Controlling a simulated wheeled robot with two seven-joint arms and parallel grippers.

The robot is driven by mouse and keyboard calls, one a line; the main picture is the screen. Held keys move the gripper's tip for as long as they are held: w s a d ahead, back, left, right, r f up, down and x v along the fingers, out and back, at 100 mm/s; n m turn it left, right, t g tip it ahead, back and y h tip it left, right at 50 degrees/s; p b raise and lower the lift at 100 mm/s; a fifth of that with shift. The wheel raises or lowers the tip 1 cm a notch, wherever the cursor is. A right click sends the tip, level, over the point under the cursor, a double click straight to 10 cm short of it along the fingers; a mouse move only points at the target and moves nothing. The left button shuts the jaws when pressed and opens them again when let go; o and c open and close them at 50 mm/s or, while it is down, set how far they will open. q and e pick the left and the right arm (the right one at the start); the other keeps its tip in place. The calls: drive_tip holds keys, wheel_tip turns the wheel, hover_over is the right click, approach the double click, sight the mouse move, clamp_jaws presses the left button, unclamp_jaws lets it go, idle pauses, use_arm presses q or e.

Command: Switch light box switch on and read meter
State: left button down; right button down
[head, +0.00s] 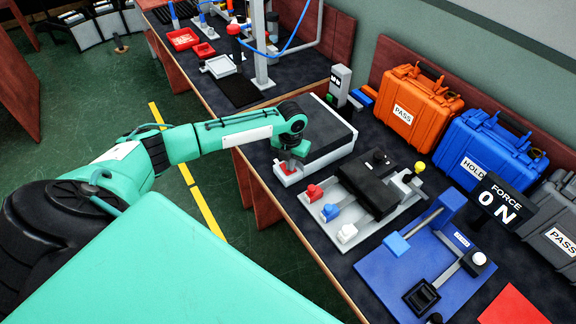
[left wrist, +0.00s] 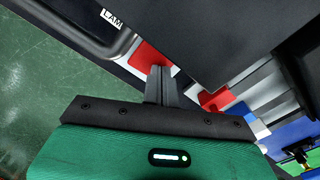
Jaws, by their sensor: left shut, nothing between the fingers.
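The light box (head: 328,132) is a grey box with a dark top and a pale front ledge, near the middle of the bench. A red switch (head: 268,176) sits on that ledge. In the left wrist view the red switch (left wrist: 150,56) shows just beyond my fingertips. My left gripper (head: 286,166) points down at the ledge, shut and empty, right by the switch. I cannot tell whether it touches it. A small grey upright unit (head: 340,82) with a dark display stands behind the box; it may be the meter, and its reading is too small to make out. My right gripper is not in view.
A grey fixture plate (head: 375,225) with red, blue and white blocks lies right of the box. A blue fixture (head: 385,265) and a "FORCE 0 N" display (head: 497,203) stand farther right. Orange (head: 420,100) and blue (head: 488,150) cases line the back.

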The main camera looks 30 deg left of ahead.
use_arm(q)
wheel_tip(320, 180, up, 7)
drive_tip(key=p, duration=0.5)
drive_tip(key=shift+f+p, duration=0.2)
drive_tip(key=shift+p, duration=0.15)
